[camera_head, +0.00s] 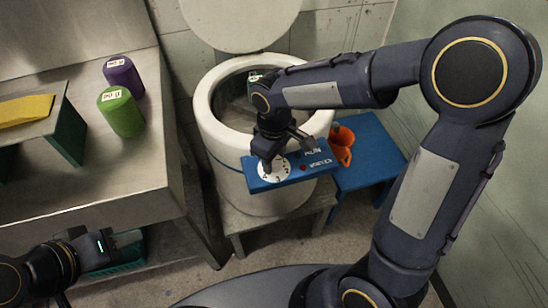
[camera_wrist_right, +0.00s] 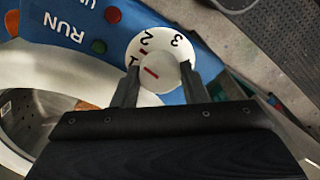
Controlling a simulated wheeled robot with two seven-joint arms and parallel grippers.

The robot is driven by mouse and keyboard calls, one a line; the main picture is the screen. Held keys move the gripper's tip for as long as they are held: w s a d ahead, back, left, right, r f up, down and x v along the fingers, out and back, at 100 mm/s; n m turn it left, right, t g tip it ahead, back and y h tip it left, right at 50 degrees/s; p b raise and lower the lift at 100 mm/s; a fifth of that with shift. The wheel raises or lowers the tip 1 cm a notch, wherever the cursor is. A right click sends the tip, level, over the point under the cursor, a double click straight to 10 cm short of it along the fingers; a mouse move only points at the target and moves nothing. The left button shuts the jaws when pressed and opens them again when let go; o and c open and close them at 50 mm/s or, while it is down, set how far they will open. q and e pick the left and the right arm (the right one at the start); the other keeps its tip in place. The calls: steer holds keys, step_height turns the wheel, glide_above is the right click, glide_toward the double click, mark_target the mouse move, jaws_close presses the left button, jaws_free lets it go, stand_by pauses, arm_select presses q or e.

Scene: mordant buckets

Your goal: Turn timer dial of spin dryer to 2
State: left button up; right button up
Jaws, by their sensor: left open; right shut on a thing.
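The spin dryer (camera_head: 212,133) is a round white tub with its lid raised. Its blue control panel (camera_head: 255,184) faces my side and carries a white timer dial (camera_head: 273,170). In the right wrist view the dial (camera_wrist_right: 133,50) shows 1, 2 and 3, and a red tick lies near the 2. The dial's pale knob (camera_wrist_right: 160,77) has a red line that seems to point up-left, nearer the 1. My right gripper (camera_head: 270,161) is shut on this knob, with one finger on each side (camera_wrist_right: 158,80). My left gripper (camera_head: 88,250) is open, low at the left, away from the dryer.
A steel counter (camera_head: 130,165) at the left holds purple (camera_head: 122,72) and green (camera_head: 121,112) cylinders and a yellow cloth (camera_head: 25,108) on a stand. A blue stool (camera_head: 370,140) with an orange container (camera_head: 342,145) stands right of the dryer. A teal basket (camera_head: 128,254) is low at the left.

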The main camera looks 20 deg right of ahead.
steer(key=shift+m, duration=2.2)
steer(key=o, duration=1)
steer(key=shift+c, duration=0.2)
steer(key=shift+r, duration=0.1)
step_height(320, 180, up, 8)
steer(key=shift+f, duration=0.15)
